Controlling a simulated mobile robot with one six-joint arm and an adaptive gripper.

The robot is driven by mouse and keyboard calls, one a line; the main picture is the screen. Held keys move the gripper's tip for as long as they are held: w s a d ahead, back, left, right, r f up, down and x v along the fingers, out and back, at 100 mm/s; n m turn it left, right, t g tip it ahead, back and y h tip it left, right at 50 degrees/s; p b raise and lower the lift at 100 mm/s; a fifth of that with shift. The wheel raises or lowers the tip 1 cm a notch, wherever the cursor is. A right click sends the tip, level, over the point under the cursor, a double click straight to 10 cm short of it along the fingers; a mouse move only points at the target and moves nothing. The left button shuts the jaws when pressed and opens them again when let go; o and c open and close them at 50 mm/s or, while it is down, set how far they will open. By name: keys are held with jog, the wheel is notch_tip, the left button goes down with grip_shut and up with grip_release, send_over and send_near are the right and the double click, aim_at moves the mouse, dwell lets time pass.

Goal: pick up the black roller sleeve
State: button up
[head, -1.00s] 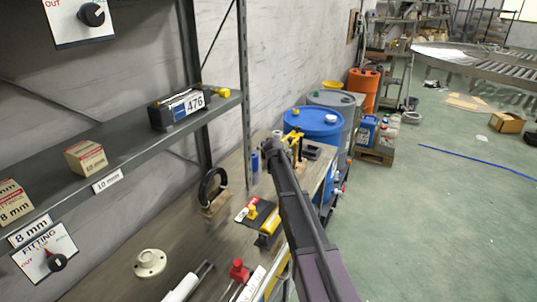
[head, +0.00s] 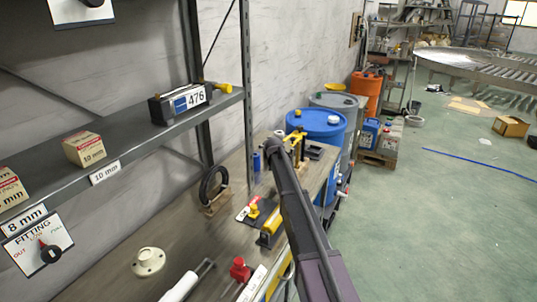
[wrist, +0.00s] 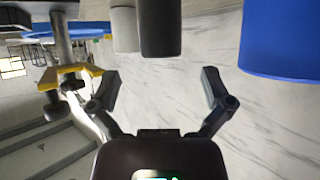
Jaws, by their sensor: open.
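The black roller sleeve (wrist: 160,28) shows in the wrist view as a dark cylinder at the top middle, beyond my fingertips and between their lines. Its far end is cut off by the picture edge. My gripper (wrist: 160,75) is open and empty, with its two fingers spread apart and not touching the sleeve. In the head view my arm reaches over the bench and hides the sleeve and most of the gripper.
A white cylinder (wrist: 124,30) stands close beside the black sleeve. A blue cylinder (wrist: 285,38) is at the right. A yellow clamp-like part (wrist: 68,76) is near the left finger. In the head view, a shelf (head: 140,140) overhangs the bench (head: 190,235).

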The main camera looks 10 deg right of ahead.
jog(key=shift+b+x, duration=0.3)
jog(key=shift+x, duration=0.85)
jog(key=shift+b+x, duration=1.2)
jog(key=shift+x, duration=1.4)
jog(key=shift+r, duration=0.1)
jog(key=c, duration=1.2)
jog(key=shift+r, duration=0.2)
notch_tip(320, 180, up, 10)
jog(key=p, duration=1)
jog(key=shift+f, duration=0.2)
